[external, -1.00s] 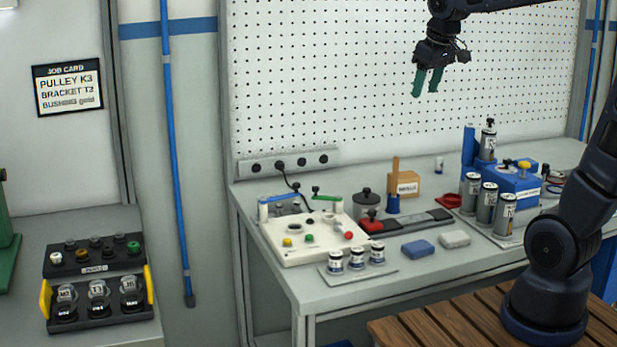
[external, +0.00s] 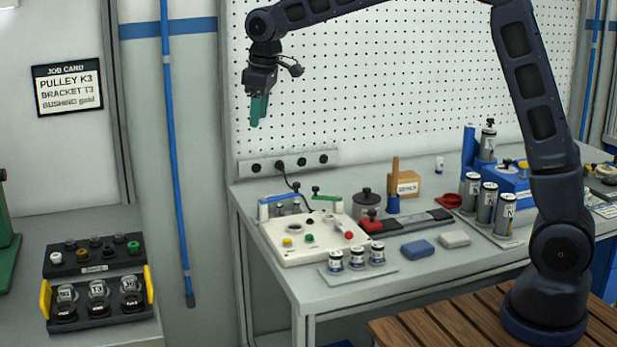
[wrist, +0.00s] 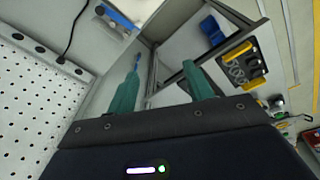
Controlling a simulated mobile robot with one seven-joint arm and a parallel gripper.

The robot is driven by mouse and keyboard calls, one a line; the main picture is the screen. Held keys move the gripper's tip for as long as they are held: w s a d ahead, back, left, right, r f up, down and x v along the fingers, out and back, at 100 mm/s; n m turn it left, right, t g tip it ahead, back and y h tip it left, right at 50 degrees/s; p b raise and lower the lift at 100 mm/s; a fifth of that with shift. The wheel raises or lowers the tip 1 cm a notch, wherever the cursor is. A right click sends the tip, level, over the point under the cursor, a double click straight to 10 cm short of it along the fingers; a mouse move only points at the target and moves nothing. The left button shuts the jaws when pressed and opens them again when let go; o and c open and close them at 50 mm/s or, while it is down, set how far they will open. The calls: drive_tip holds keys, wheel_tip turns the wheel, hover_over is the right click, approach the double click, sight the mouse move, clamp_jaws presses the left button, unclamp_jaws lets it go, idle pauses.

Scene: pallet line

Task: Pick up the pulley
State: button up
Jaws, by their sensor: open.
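I cannot single out the pulley by its shape. The job card (external: 68,88) on the left wall reads "PULLEY K3", "BRACKET T3" and "BUSHING gold". A dark rack (external: 100,312) with yellow handles on the left table holds clear-lidded jars (external: 98,290) whose labels are too small to read surely. Capped cylinders (external: 356,259) stand at the bench's front edge, also unreadable. My gripper (external: 258,112), with green fingers, hangs empty in front of the pegboard, above the bench's left end. In the wrist view my gripper (wrist: 162,80) is open, with the rack (wrist: 257,77) beyond it.
A white fixture board (external: 290,252) with coloured knobs lies on the workbench (external: 440,262) below my gripper. Grey cylinders (external: 486,204) and a blue block stand at the bench's right. A blue pole (external: 175,170) rises between the bench and the left table.

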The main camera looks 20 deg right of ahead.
drive_tip(key=s+a+f+n, duration=0.2)
drive_tip(key=a+f, duration=0.3)
drive_tip(key=a, duration=0.4)
drive_tip(key=s+a+f+n, duration=0.15)
drive_tip(key=a+f, duration=0.35)
drive_tip(key=a, duration=0.5)
drive_tip(key=n+g+h, duration=0.1)
drive_tip(key=n, duration=0.2)
hover_over(132, 299)
wheel_tip(132, 299, down, 14)
drive_tip(key=shift+s+f, duration=0.1)
drive_tip(key=shift+f, duration=5.2)
drive_tip(key=c, duration=0.7)
wheel_tip(132, 299, up, 20)
